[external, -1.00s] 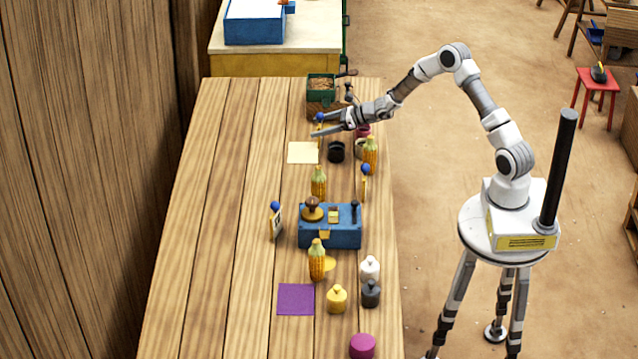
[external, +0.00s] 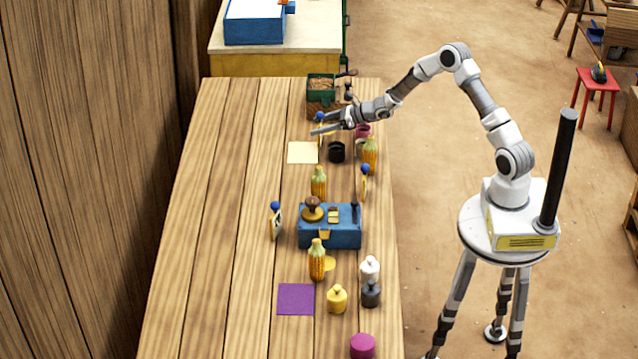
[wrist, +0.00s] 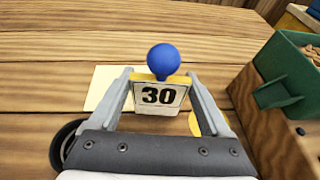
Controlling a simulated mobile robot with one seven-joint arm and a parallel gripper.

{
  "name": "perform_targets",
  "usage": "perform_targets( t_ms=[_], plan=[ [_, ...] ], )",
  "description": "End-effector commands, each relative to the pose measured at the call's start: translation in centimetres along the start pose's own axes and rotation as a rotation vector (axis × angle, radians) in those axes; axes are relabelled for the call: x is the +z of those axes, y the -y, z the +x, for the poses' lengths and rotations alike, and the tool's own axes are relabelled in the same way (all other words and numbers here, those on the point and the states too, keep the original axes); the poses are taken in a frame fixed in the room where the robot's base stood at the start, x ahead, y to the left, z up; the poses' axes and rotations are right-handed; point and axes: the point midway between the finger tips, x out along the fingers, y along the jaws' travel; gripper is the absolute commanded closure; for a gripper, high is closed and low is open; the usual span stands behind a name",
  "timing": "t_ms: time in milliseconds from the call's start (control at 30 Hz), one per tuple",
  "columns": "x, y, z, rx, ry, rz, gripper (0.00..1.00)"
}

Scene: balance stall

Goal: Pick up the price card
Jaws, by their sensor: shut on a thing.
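The price card (wrist: 158,96) is a white card with a black "30", a yellow top edge and a blue ball on top. In the wrist view it stands between my two fingers, which touch it at its sides near the top. In the external view my gripper (external: 318,130) is at the far end of the table, and the card's blue ball (external: 320,116) shows beside the fingers. My gripper is shut on the card. Most of the card is hidden by the fingers in the external view. Two similar blue-topped cards stand nearer, by the blue scale (external: 330,236).
A green box on a wooden block (external: 322,88) stands just beyond my gripper. A cream sheet (external: 302,153) and a black cup (external: 336,152) lie close by. Corn cobs (external: 319,183) and small weights stand further along. The table's left side is clear.

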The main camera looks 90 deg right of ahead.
Motion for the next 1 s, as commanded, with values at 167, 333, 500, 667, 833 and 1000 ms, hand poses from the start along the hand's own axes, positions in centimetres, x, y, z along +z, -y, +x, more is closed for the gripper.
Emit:
perform_targets(
  t_ms=[167, 333, 500, 667, 833, 1000],
  plan=[
    [2.2, 0.0, -0.8, -0.001, 0.002, -0.003, 0.72],
    [4.1, 1.3, -3.4, -0.005, 0.0, -0.001, 0.72],
    [5.1, 3.5, -7.3, -0.005, 0.001, -0.001, 0.72],
    [5.7, 5.2, -10.3, -0.003, 0.001, -0.001, 0.72],
    [6.1, 6.3, -12.2, -0.001, 0.001, 0.0, 0.72],
    [6.2, 6.6, -12.9, 0.002, 0.0, 0.001, 0.72]
  ],
)
